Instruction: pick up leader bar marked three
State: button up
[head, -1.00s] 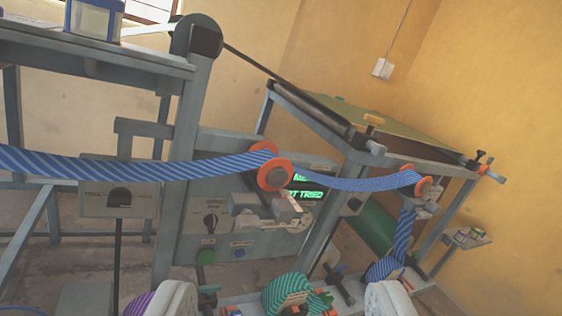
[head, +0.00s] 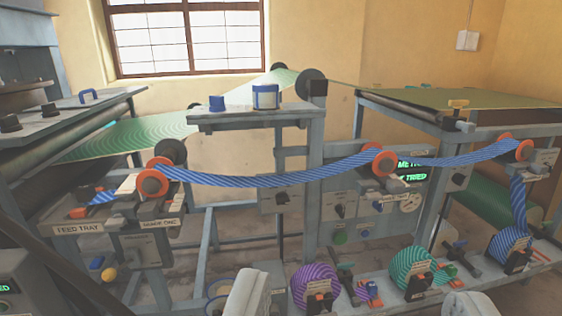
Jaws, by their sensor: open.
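No bar with a readable mark three shows; the small labels are too fine to read. Along the low shelf are a purple striped roll (head: 312,282), a teal striped roll (head: 410,266) and a blue striped roll (head: 505,243). Each has a dark holder in front, and orange pieces show at the purple and teal ones. The blue striped web (head: 270,179) runs from the blue roll over orange-flanged rollers to the left. My gripper (head: 360,290) is open, its two pale fingers wide apart at the bottom edge. It is empty, and the purple and teal rolls appear between the fingers.
At left are a feed tray (head: 78,229) and a labelled bracket (head: 160,222). A grey upright post (head: 315,170) and a control panel (head: 352,207) stand behind the shelf. A small shelf (head: 250,119) holds blue and white containers. A green sheet (head: 450,98) lies at upper right.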

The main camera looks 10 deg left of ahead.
aim_at(86, 192)
jog(key=u, duration=1.25)
